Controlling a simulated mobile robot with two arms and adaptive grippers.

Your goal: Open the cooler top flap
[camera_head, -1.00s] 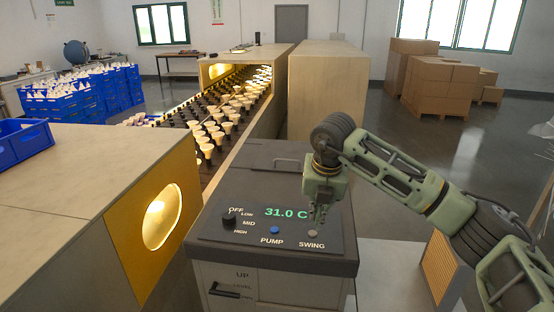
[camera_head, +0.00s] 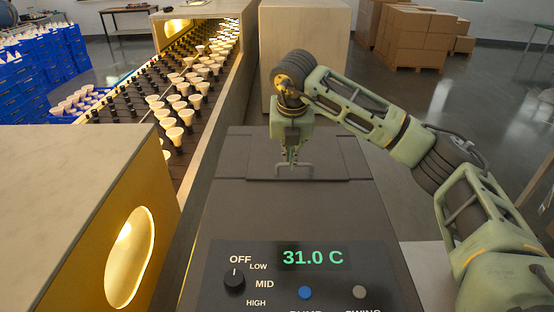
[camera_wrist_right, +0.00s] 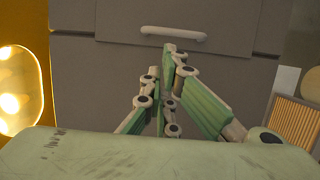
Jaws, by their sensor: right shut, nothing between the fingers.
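The cooler (camera_head: 290,215) is a dark grey box in front of me with a control panel on its near top. Its top flap (camera_head: 240,158) lies flat and closed at the far part of the top, with a light grey bar handle (camera_head: 295,168) on it. The flap (camera_wrist_right: 115,25) and handle (camera_wrist_right: 173,34) also show in the right wrist view. My right gripper (camera_head: 291,163) points down over the flap, close to the handle; contact cannot be told. Its fingers (camera_wrist_right: 165,95) are shut and empty. My left gripper is not in view.
The panel (camera_head: 300,270) has a 31.0 C display, a black knob (camera_head: 234,279) and a blue button (camera_head: 305,292). A conveyor with bulbs (camera_head: 180,100) runs on the left. A wooden housing (camera_head: 90,180) with a lit oval window stands at the near left. Cartons (camera_head: 415,40) stand far back.

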